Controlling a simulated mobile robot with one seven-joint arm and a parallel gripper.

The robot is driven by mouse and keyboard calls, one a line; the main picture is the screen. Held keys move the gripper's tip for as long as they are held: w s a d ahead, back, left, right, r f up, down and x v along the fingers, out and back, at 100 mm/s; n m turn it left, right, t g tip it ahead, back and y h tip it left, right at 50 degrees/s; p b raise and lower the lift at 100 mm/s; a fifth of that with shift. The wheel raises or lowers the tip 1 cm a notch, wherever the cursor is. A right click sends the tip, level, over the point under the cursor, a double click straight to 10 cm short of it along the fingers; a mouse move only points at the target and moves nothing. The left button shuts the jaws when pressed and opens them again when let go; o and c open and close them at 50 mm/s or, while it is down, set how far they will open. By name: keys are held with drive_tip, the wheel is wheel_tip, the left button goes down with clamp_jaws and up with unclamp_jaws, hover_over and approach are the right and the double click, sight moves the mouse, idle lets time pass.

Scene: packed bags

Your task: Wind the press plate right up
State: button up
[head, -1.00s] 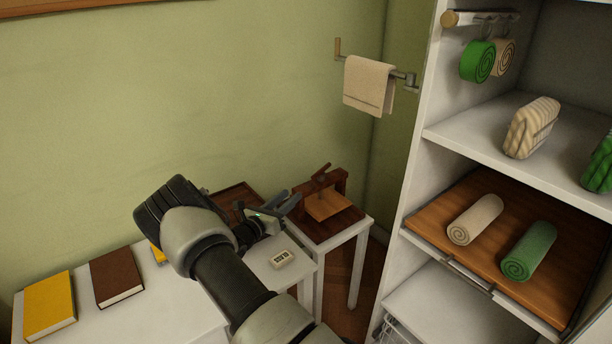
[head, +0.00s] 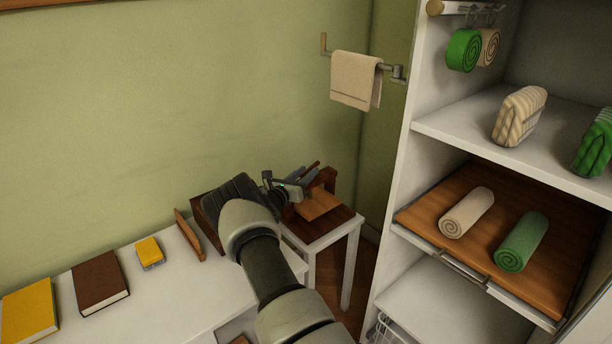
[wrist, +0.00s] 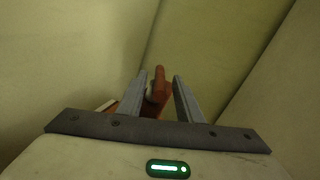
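The press is a small dark wooden frame (head: 331,178) with a lighter brown wooden board (head: 318,205) in it, on a small side table (head: 345,223). A reddish-brown handle bar (head: 312,167) stands at its top. My gripper (head: 299,179) is at the handle, with its fingers apart. In the wrist view the handle (wrist: 161,84) shows between the two fingers of my gripper (wrist: 160,76), and a gap remains by the right finger. I cannot tell whether the left finger touches it. My arm and gripper hide part of the press, and the plate's height is unclear.
A white table (head: 160,292) holds a yellow sponge-like block (head: 149,251), a brown book (head: 101,283) and a yellow book (head: 30,311). A white shelf unit (head: 398,215) with rolled towels stands close on the right. A towel (head: 355,80) hangs on the wall rail.

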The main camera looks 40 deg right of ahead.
clamp_jaws()
drive_tip(key=shift+d, duration=0.1)
drive_tip(key=shift+r+p, duration=0.1)
drive_tip(key=shift+p, duration=0.25)
